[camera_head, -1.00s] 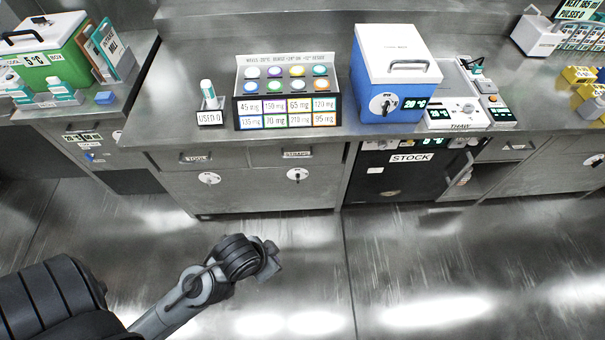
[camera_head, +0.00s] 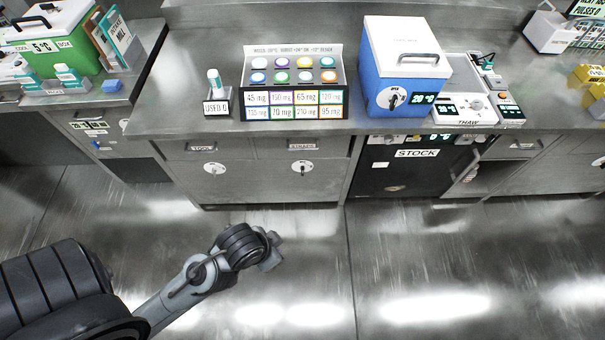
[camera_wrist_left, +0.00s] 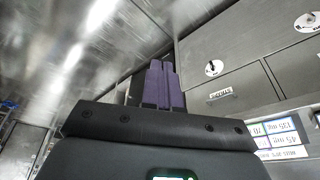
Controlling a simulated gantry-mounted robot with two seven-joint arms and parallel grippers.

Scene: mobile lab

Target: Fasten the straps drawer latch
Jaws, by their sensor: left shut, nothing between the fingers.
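The straps drawer (camera_head: 277,177) looks shut, flush with the counter front. Its latch (camera_head: 302,168) is a white round plate with a small dark handle, whose exact turn is too small to tell. My left gripper (camera_head: 272,252) is below the drawer in the picture, clear of its front. In the left wrist view, which is upside down, the purple fingers (camera_wrist_left: 163,86) are together and empty. The straps drawer's latch (camera_wrist_left: 213,68) shows right of them, apart from the fingers. My right gripper is not in view.
The tools drawer (camera_head: 190,177), with a similar latch, is left of the straps drawer. The dark stock door (camera_head: 415,172) is to its right. The counter (camera_head: 210,60) above holds a dose rack (camera_head: 292,100) and a blue box (camera_head: 398,85). The floor in front is free.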

